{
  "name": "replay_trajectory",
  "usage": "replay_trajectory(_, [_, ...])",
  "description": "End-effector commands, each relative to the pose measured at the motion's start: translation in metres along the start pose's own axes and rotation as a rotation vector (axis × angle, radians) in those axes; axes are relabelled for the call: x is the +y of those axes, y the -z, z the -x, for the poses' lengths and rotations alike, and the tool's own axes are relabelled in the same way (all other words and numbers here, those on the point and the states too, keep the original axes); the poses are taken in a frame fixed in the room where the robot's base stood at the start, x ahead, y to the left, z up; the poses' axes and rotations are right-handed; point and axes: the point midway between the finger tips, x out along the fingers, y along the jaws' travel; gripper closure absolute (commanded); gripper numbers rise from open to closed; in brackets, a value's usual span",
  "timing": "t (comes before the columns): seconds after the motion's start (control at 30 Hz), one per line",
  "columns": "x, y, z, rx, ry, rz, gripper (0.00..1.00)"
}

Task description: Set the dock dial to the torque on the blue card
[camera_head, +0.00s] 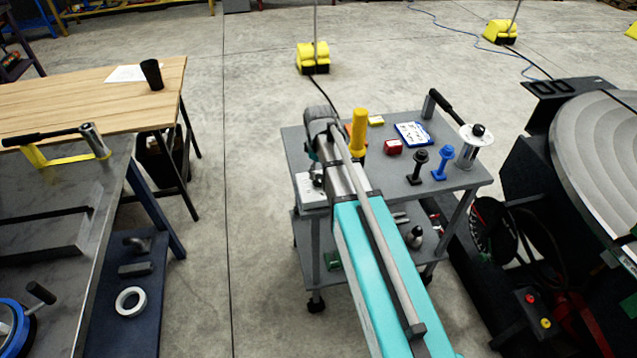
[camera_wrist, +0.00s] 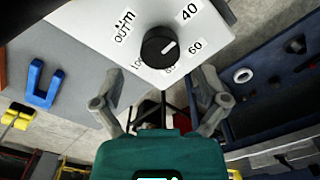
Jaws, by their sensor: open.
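The dock dial is a black round knob (camera_wrist: 158,48) on a white panel (camera_wrist: 100,35) in the wrist view. Printed marks 40, 60, 80 and 100 and the words "OUT" and "Nm" stand around it. Its white pointer line points right and slightly up, roughly between 40 and 60. My gripper (camera_wrist: 161,88) is open and empty, its fingers apart just below the knob in the picture, not around it. In the head view, my arm hides much of the white dock (camera_head: 311,190) on the grey cart. A blue-edged card (camera_head: 413,134) lies on the cart; its writing is too small to read.
The positioner (camera_head: 600,150) stands close at right. Clear floor lies left of the cart.

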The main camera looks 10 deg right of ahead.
Motion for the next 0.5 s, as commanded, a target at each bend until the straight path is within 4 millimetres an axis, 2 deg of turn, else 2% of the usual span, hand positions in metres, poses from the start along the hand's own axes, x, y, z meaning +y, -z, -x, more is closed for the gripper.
replay_trajectory(0.03, [0.0,0.0,-0.008,0.0,0.0,0.0,0.07])
replay_trajectory(0.2, [0.0,0.0,-0.021,0.0,0.0,0.0,0.07])
replay_trajectory(0.5, [0.0,0.0,-0.035,0.0,0.0,0.001,0.07])
